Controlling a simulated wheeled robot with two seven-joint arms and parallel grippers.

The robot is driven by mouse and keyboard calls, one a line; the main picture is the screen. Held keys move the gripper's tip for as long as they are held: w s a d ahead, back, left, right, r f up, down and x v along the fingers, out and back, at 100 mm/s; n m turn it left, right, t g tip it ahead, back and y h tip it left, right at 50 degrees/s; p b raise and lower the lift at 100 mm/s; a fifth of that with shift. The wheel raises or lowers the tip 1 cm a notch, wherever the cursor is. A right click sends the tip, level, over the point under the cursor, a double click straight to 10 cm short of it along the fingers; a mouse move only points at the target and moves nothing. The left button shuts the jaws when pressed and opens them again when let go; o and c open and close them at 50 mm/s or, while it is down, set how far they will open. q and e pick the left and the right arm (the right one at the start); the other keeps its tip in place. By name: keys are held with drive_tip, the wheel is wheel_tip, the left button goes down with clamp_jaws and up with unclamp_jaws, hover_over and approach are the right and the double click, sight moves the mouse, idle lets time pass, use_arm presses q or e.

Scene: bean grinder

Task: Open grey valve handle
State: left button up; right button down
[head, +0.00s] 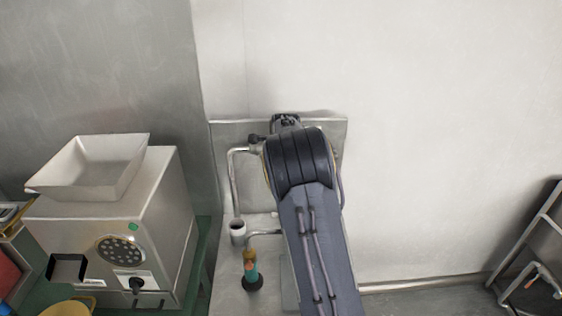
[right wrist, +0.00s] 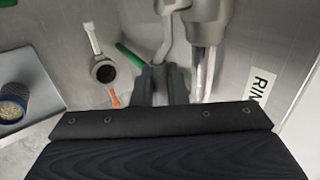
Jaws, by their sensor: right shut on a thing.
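My right arm reaches up over the metal panel (head: 333,133) in the head view and hides much of it. My right gripper (right wrist: 164,82) shows in the right wrist view as two dark fingers close together. They are shut on the lower end of a bent grey handle (right wrist: 166,42), which runs up from between them. The gripped part is mostly hidden by the fingers. In the head view the wrist end (head: 286,121) is at the top of the panel, and the handle cannot be made out there. My left gripper is in neither view.
A steel grinder (head: 165,230) with a square hopper (head: 90,165) stands at the left. A bent pipe (head: 233,185) and a teal-handled tool (head: 251,270) are left of my arm. In the right wrist view, a round fitting (right wrist: 103,69) and metal tubes (right wrist: 204,60) flank the fingers.

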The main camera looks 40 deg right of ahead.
drive_tip(key=shift+r, duration=0.15)
idle(0.3)
drive_tip(key=c, duration=1.5)
unclamp_jaws()
drive_tip(key=b+v, duration=0.2)
drive_tip(key=v, duration=0.5)
drive_tip(key=shift+a+r, duration=0.2)
drive_tip(key=shift+r, duration=0.1)
